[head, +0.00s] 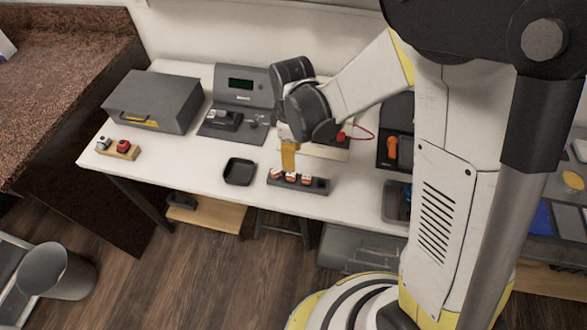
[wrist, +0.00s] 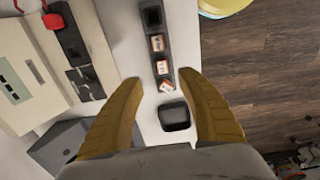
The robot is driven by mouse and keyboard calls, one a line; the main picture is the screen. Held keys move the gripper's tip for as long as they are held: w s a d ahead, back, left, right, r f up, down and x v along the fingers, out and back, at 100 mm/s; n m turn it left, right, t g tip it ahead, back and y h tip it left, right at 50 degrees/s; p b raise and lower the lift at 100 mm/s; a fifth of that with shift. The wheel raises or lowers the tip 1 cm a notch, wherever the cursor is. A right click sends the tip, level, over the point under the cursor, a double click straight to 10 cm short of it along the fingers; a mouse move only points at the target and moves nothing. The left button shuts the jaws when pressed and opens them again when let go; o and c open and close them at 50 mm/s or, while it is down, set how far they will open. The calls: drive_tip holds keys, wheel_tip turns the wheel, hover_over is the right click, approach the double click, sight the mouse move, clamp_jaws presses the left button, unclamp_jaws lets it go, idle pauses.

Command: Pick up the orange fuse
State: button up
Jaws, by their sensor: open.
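A dark rack (head: 318,186) lies near the table's front edge and holds three small blocks with white tops and orange sides, which look like fuses. They are the left fuse (head: 277,173), the middle fuse (head: 291,177) and the right fuse (head: 306,179). In the wrist view the rack (wrist: 153,17) runs up the picture, with the fuses (wrist: 158,42), (wrist: 162,67) and (wrist: 166,86) in a row and an empty slot at the top. My gripper (wrist: 161,77) is open and empty above the rack, its yellow fingers on either side. It also shows in the head view (head: 289,158).
A small black tray (head: 240,171) sits left of the rack. Behind are a grey case (head: 155,100) and a device with a display (head: 242,85). A wooden block (head: 118,149) is far left. An orange object (head: 392,147) lies in a dark holder at right.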

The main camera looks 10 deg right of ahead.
sight(291, 174)
wheel_tip(291, 174, down, 4)
drive_tip(key=shift+a+f+b, duration=0.1)
drive_tip(key=shift+b, duration=0.6)
wheel_tip(291, 174, down, 5)
drive_tip(key=b, duration=0.2)
drive_tip(key=shift+s+a+b, duration=0.1)
drive_tip(key=shift+a+b, duration=0.05)
drive_tip(key=shift+b, duration=0.2)
clamp_jaws()
